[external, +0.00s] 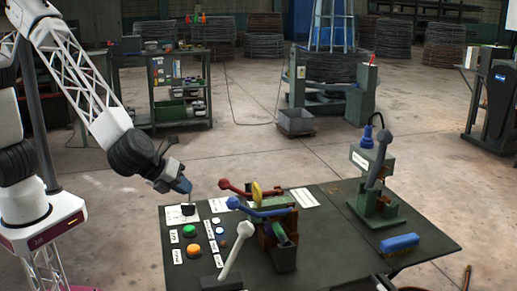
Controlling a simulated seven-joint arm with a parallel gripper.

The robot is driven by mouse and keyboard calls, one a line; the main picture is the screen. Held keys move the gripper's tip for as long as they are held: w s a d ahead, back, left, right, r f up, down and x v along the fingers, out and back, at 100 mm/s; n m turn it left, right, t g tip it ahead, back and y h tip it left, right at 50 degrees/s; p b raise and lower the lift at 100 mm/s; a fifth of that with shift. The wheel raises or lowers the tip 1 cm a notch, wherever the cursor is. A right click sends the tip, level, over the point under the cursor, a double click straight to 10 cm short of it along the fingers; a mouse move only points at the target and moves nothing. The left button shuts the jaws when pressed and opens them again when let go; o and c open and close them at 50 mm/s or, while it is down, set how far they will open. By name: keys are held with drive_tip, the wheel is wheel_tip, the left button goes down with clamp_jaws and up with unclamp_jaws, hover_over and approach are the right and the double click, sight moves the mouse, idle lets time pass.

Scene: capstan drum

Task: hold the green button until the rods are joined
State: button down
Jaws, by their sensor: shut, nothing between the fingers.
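The green button (190,231) sits on the left part of the dark table, with an orange button (194,251) in front of it. My gripper (187,203) is shut and empty, pointing down. It is behind the green button as seen here, over a small black item on a white card; whether it touches that item I cannot tell. The green button is uncovered. A machine (278,245) with red, blue and white levers stands right of the buttons. I cannot clearly make out the rods or whether they are joined.
The dark table (330,262) also carries small buttons with white labels, a green lever press (376,205) at the right and a blue brush (399,243). The blue lever (262,209) and red lever (245,190) reach left towards the buttons. Bare table lies at front right.

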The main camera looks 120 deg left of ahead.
sight(188, 226)
drive_tip(key=shift+f, duration=0.1)
idle(0.3)
drive_tip(key=shift+f, duration=4.3)
drive_tip(key=shift+f, duration=0.95)
idle(0.9)
drive_tip(key=shift+r, duration=0.15)
idle(1.0)
drive_tip(key=shift+r, duration=0.8)
